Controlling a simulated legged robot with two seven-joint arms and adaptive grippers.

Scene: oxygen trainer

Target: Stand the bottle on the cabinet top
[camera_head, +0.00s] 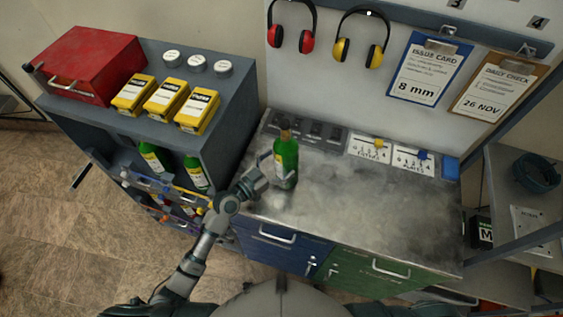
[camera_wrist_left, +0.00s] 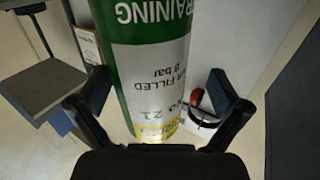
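A green bottle (camera_head: 286,163) with a white and yellow label stands upright on the grey cabinet top (camera_head: 350,205), near its left end. My left gripper (camera_head: 265,170) is at the bottle's left side, low on its body. In the left wrist view the bottle (camera_wrist_left: 150,60) fills the space between the fingers of the left gripper (camera_wrist_left: 157,85). The fingers are spread, with a clear gap on the right side and a smaller one on the left. My right gripper is not in view.
A grey shelf unit (camera_head: 235,100) on the left holds a red case (camera_head: 90,62), yellow boxes (camera_head: 166,98) and more green bottles (camera_head: 196,172). Switch panels (camera_head: 370,147) line the back of the cabinet top. Its middle and right are clear. Ear defenders (camera_head: 291,30) hang behind.

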